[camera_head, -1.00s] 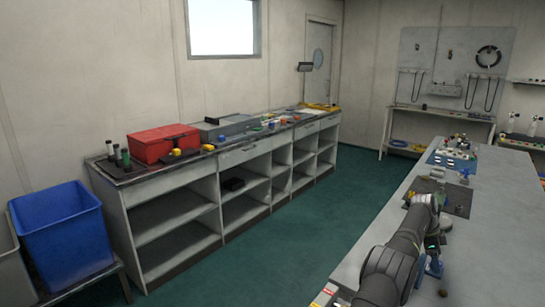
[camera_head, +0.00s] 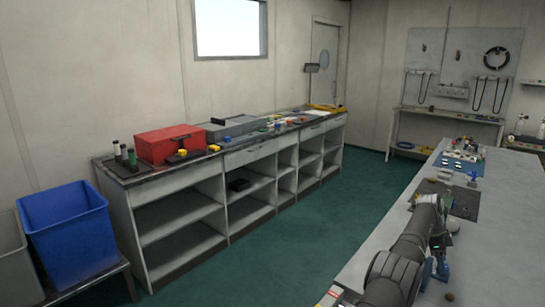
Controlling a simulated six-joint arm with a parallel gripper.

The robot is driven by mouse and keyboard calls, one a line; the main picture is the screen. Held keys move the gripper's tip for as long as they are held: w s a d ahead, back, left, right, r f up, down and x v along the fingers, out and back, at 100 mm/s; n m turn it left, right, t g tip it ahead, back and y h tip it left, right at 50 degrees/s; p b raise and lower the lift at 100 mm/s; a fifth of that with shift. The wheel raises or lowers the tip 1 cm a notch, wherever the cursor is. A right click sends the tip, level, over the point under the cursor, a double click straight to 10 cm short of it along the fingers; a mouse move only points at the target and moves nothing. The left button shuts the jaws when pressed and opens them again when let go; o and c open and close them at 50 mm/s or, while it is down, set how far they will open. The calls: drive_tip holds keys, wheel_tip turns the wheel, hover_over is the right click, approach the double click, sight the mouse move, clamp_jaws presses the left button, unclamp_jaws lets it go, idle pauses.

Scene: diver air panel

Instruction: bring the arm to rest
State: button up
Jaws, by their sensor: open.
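My arm reaches from the bottom edge along the grey bench (camera_head: 500,235) at the right of the head view. Its thick dark links point away from the camera, toward a dark mat (camera_head: 461,204). My gripper (camera_head: 446,238) is small and mostly hidden beside the wrist and forearm. Its jaws are open, and I see nothing held in them. The fingertips cannot be made out clearly. A blue fitting (camera_head: 441,268) stands just right of the forearm; I cannot tell whether it touches the arm.
A blue panel (camera_head: 458,164) with small parts lies farther along the bench. A long counter (camera_head: 240,157) across the green floor carries a red toolbox (camera_head: 170,143). A blue bin (camera_head: 68,230) stands at lower left. The bench's right side looks mostly clear.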

drive_tip(key=v, duration=0.6)
drive_tip(key=x, duration=0.7)
drive_tip(key=shift+s+r+n, duration=0.1)
drive_tip(key=shift+n, duration=0.3)
drive_tip(key=n+t, duration=0.1)
drive_tip(key=n, duration=0.2)
drive_tip(key=shift+s+h, duration=0.1)
drive_tip(key=shift+h, duration=0.3)
drive_tip(key=n+t, duration=0.1)
drive_tip(key=n, duration=0.1)
drive_tip(key=n+t, duration=0.1)
drive_tip(key=n, duration=0.2)
drive_tip(key=shift+s+t, duration=0.15)
drive_tip(key=shift+t, duration=0.15)
drive_tip(key=w+v, duration=0.1)
drive_tip(key=v, duration=1.5)
drive_tip(key=shift+s+r, duration=0.2)
drive_tip(key=shift+r, duration=0.2)
drive_tip(key=shift+a, duration=0.15)
